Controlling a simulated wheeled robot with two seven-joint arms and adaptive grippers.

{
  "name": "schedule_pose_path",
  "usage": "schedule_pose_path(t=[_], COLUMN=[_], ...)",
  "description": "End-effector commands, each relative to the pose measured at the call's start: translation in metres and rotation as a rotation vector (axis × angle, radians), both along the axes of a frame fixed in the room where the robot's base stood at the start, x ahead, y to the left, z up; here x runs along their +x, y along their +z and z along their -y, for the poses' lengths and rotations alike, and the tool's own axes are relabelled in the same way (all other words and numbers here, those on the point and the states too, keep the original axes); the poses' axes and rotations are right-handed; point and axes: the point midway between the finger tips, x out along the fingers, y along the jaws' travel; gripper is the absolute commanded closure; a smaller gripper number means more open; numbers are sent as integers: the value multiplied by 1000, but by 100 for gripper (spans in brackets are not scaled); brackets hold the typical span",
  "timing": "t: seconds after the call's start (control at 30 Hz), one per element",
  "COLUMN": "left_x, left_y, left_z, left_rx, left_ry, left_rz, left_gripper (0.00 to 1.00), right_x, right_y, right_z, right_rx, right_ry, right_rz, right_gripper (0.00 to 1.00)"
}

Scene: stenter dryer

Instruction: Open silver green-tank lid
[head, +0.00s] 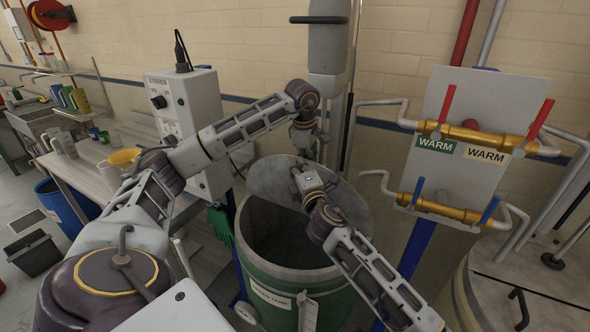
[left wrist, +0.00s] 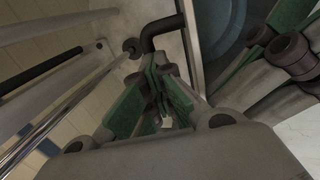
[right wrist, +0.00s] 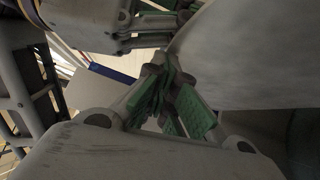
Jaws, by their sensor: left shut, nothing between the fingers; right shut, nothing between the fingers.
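The green tank (head: 300,303) stands in the middle of the head view, its dark mouth partly uncovered. Its round silver-grey lid (head: 268,182) is raised and tilted up at the back of the mouth. The lid's surface also fills the upper right of the right wrist view (right wrist: 250,50). My left gripper (head: 306,150) is shut and empty at the lid's upper edge; its tips are partly hidden. In the left wrist view, its closed green pads (left wrist: 165,110) are close to a black bent handle (left wrist: 160,35). My right gripper (head: 303,178) is shut and empty in front of the lid; contact is unclear.
A grey control box (head: 185,120) stands left of the tank. A panel with gold valves (head: 470,135) and WARM labels is at right. Another large lidded vessel (head: 530,300) is at lower right. A table with a yellow funnel (head: 125,157) is at left.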

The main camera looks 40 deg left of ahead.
Motion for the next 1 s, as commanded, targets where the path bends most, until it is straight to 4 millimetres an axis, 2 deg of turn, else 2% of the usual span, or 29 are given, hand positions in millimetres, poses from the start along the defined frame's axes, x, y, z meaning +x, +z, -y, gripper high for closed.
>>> schedule_pose_path(t=[0.03, 0.07, 0.27, 0.3, 0.67, 1.0], left_x=[-7, -7, -8, -8, -8, -8], left_y=[-22, -22, -22, -22, -22, -21], left_z=[6, 6, 6, 6, 6, 7], left_rx=[-3, -3, -3, -2, -2, -3], left_ry=[-11, -11, -10, -10, -10, -11], left_rz=[-53, -53, -53, -53, -53, -52], left_gripper=[100, 100, 76, 75, 67, 66], right_x=[4, 4, 5, 4, 6, 8], right_y=[0, 0, -1, -1, 0, 0], right_z=[2, 2, 2, 2, 3, 4], right_rx=[1, 0, 0, 0, 0, -1], right_ry=[-8, -8, -8, -8, -11, -15], right_rz=[1, 0, 0, 0, 1, 1], right_gripper=[100, 100, 100, 100, 100, 100])
